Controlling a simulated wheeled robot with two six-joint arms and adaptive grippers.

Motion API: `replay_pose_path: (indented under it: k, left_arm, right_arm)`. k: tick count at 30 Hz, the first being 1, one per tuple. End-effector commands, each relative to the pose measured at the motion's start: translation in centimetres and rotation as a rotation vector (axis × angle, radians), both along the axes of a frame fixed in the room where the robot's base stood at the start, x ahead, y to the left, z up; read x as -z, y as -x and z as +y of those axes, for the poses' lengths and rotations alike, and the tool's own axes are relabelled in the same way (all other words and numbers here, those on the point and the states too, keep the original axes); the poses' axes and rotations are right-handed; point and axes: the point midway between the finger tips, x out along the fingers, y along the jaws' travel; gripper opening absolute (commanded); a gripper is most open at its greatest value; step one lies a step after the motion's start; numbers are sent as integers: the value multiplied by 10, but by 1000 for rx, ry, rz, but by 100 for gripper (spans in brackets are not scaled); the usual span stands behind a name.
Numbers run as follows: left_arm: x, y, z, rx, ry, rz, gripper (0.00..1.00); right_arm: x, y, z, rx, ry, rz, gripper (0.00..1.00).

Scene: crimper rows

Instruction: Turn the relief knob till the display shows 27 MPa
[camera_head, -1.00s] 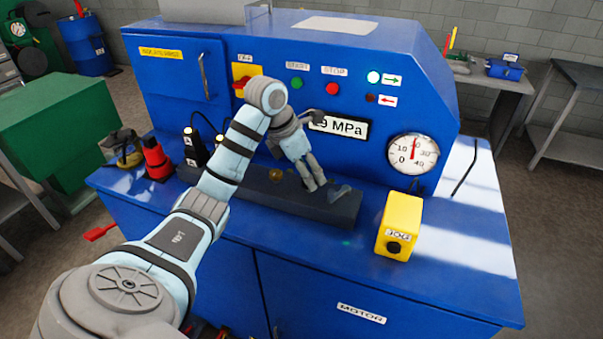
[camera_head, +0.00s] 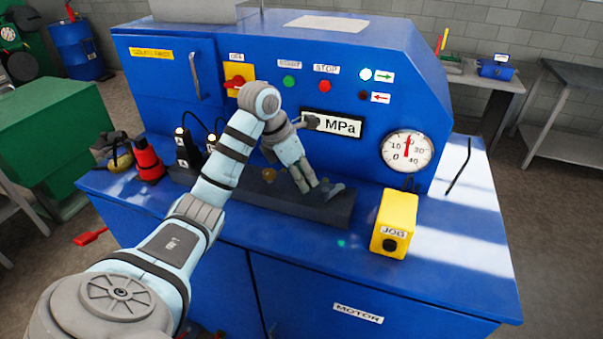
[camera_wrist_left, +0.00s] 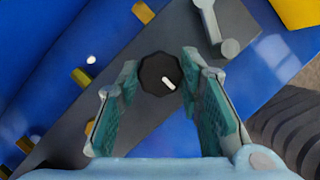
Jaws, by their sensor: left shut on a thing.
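The relief knob (camera_wrist_left: 158,73) is black with a white pointer line, seen between my left fingers in the left wrist view. In the head view my fingers hide it. My left gripper (camera_head: 314,187) points down at the dark grey manifold block (camera_head: 335,208) and is shut on the knob; it also shows in the left wrist view (camera_wrist_left: 160,78). The display (camera_head: 340,124) shows "MPa", but my wrist hides its digits. The round gauge (camera_head: 407,152) has its red needle pointing nearly straight up, around the middle of its 0 to 40 scale. My right gripper is not in view.
A yellow JOG box (camera_head: 394,222) stands right of the block. Black solenoid parts (camera_head: 187,150) and a red-and-black piece (camera_head: 147,160) stand to its left. A lever (camera_wrist_left: 215,28) lies close beside the knob.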

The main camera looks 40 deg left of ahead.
Motion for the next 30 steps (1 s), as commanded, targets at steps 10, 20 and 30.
replay_pose_path:
  k: [10,20,30]
  left_arm:
    - [-3,-1,1,191,2,-3,6]
    - [-3,-3,2,473,3,-3,6]
    - [-2,-4,3,692,1,-6,6]
  right_arm:
    - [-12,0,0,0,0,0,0]
    - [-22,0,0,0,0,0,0]
    - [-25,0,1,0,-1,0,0]
